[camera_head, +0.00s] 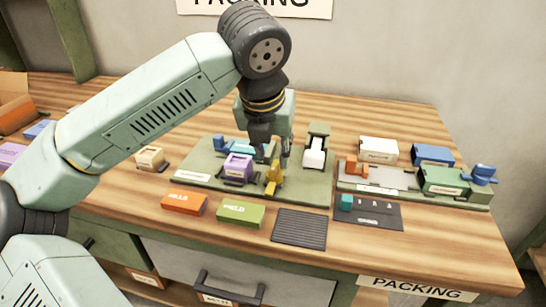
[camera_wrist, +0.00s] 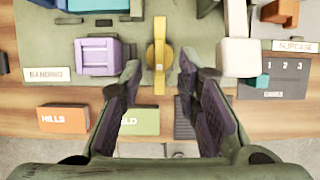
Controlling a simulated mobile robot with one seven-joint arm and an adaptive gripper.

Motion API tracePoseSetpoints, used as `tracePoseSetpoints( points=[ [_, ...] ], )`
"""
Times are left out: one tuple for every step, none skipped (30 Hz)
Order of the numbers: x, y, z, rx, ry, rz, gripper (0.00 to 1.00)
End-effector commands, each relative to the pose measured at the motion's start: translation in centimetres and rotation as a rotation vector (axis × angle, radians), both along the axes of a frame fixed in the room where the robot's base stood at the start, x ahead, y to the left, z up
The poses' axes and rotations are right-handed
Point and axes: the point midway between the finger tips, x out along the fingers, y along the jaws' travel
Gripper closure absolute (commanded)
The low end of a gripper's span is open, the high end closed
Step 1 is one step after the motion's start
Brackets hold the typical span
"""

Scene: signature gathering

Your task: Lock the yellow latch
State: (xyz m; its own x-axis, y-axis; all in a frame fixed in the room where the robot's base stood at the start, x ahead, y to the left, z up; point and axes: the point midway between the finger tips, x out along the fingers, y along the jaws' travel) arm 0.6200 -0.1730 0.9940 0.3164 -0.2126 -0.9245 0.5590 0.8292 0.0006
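The yellow latch (camera_head: 272,177) stands on a green board (camera_head: 317,186) on the bench. In the wrist view the latch (camera_wrist: 159,57) lies just ahead of the fingertips, centred between them. My gripper (camera_wrist: 158,72) is open and looks empty, its two dark fingers well apart. In the head view my gripper (camera_head: 268,156) is above the board, close behind the latch, pointing down. Whether a finger touches the latch cannot be told.
A purple block (camera_head: 238,167) sits left of the latch and a white block (camera_head: 314,155) right of it. Orange (camera_head: 184,203) and green (camera_head: 240,213) boxes lie in front, beside a dark ridged mat (camera_head: 299,229). A second board (camera_head: 400,180) holds more pieces.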

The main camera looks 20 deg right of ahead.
Motion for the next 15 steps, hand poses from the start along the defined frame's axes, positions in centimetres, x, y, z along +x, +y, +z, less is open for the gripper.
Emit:
tracePoseSetpoints(
  points=[
    [0.2,-0.2,-0.7,-0.001,0.003,-0.001,0.7],
    [0.4,-0.3,-1.2,0.0,0.004,-0.002,0.7],
    [0.6,-0.5,-1.8,-0.001,0.002,-0.002,0.7],
    [0.7,-0.5,-2.2,-0.001,0.003,-0.001,0.7],
    [0.9,-0.6,-2.6,-0.001,0.003,0.0,0.7],
    [1.0,-0.7,-3.0,-0.001,0.002,0.0,0.7],
    [1.1,-0.8,-3.2,-0.001,0.002,0.0,0.7],
    [1.2,-0.8,-3.5,-0.002,0.001,-0.001,0.7],
    [1.3,-0.9,-3.8,-0.002,0.001,-0.001,0.7],
    [1.3,-0.9,-3.9,-0.002,0.001,-0.001,0.7],
    [1.3,-1.0,-4.0,-0.002,0.001,-0.001,0.7],
    [1.4,-1.0,-4.1,-0.001,0.001,0.0,0.7],
    [1.4,-1.0,-4.2,-0.001,0.0,0.0,0.7],
    [1.4,-1.0,-4.2,-0.001,0.0,0.0,0.7],
    [1.4,-1.0,-4.2,-0.001,0.0,0.0,0.7]
  ],
)
